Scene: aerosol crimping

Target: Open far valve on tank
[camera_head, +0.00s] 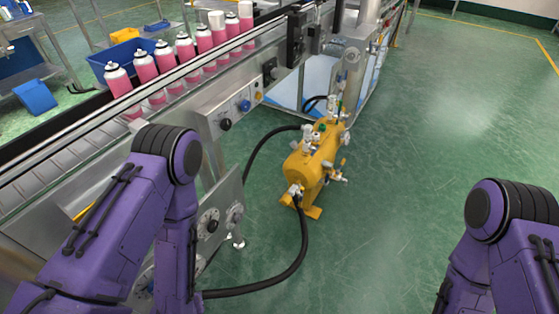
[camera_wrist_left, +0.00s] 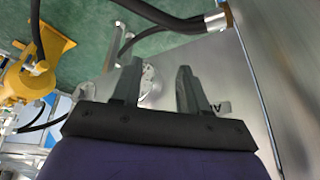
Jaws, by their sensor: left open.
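The yellow tank (camera_head: 312,160) stands on the green floor right of the conveyor in the head view, with several valves and fittings on it. A fitting cluster with a green part (camera_head: 338,112) sits at its far end; which piece is the far valve's handle is too small to tell. In the left wrist view, part of the tank (camera_wrist_left: 32,68) shows at the upper left. My left gripper (camera_wrist_left: 157,80) is open and empty there, its two fingers apart in front of a metal panel, clear of the tank. In the head view both purple arms show, but neither gripper does.
A black hose (camera_head: 303,245) runs from the tank's near end to the left. The conveyor (camera_head: 95,135) carries several pink cans (camera_head: 186,50) on the left. A metal panel with dials (camera_head: 222,222) stands beside my left arm. The floor (camera_head: 440,120) right of the tank is clear.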

